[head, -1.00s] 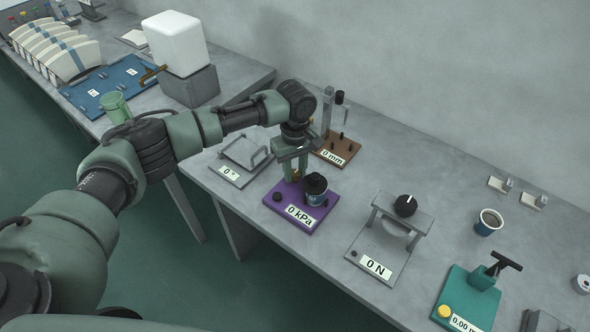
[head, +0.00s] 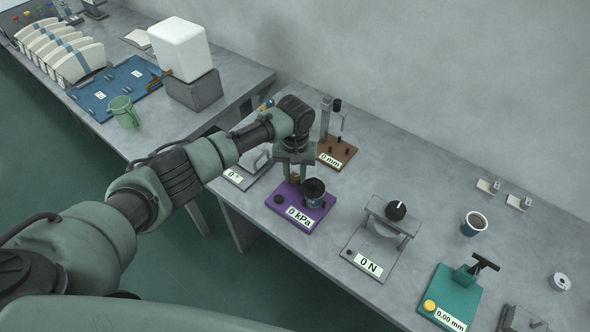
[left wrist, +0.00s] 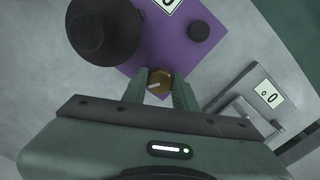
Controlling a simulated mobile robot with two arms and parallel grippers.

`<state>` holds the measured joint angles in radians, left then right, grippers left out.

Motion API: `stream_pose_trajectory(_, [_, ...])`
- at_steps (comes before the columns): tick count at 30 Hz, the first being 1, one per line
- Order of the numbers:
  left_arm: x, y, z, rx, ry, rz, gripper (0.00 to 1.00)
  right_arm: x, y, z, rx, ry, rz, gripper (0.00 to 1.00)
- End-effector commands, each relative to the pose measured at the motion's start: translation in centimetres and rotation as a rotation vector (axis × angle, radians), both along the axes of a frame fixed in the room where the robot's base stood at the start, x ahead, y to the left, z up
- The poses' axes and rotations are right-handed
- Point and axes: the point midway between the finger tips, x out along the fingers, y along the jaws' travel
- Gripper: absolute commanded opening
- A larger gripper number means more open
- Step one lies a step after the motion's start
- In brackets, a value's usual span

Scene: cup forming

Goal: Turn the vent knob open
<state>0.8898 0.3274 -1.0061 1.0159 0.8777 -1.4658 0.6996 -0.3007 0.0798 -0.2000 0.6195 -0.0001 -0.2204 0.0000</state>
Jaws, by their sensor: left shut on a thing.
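The vent knob (left wrist: 160,78) is a small brass knob with a white pointer line, on the purple base (head: 310,222) labelled "0 kPa". In the left wrist view the purple base (left wrist: 178,40) fills the top middle. My left gripper (left wrist: 159,84) points down and is shut on the vent knob, a finger on each side. In the head view my left gripper (head: 295,172) stands at the back left of the purple base and mostly hides the knob. A black-topped cup fixture (head: 314,190) stands just right of the gripper. My right gripper is not in view.
A small black button (head: 279,199) is on the base's left corner. The "0°" station (head: 236,176) is at left, the "0 mm" station (head: 331,156) behind, and the "0 N" press (head: 372,258) at right. A cup (head: 473,224) stands farther right.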

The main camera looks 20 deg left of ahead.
Motion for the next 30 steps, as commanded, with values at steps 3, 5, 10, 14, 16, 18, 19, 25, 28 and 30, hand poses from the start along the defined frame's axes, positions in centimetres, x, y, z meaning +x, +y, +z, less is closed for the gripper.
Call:
stream_pose_trajectory(3, [-0.1, 0.0, 0.1, 0.000, 0.002, -0.111, 0.00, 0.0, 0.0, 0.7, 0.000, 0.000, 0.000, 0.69])
stream_pose_trajectory(5, [-0.1, 0.0, 0.1, -0.002, 0.002, -0.168, 0.00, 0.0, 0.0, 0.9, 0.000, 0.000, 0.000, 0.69])
stream_pose_trajectory(10, [0.0, 0.0, 0.1, -0.002, 0.001, -0.329, 0.00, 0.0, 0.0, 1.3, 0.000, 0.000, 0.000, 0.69])
stream_pose_trajectory(14, [0.0, 0.0, 0.1, -0.001, 0.001, -0.453, 0.00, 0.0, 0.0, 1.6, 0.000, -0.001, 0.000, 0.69])
stream_pose_trajectory(16, [0.0, 0.0, 0.0, -0.002, 0.000, -0.518, 0.00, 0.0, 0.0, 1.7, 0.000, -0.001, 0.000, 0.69])
stream_pose_trajectory(18, [0.0, 0.0, 0.1, -0.002, -0.001, -0.582, 0.00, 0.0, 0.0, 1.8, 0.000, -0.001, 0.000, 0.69])
stream_pose_trajectory(19, [0.0, 0.0, 0.1, -0.001, -0.001, -0.608, 0.00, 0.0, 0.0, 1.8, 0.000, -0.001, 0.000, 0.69])
stream_pose_trajectory(25, [0.0, 0.0, 0.0, -0.002, -0.001, -0.767, 0.00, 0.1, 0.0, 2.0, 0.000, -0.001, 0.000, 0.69])
stream_pose_trajectory(28, [0.1, 0.1, 0.0, -0.001, -0.001, -0.830, 0.00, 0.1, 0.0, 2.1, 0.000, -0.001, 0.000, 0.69])
stream_pose_trajectory(30, [0.1, 0.1, 0.0, -0.001, -0.001, -0.866, 0.00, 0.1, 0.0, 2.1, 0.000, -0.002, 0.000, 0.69])
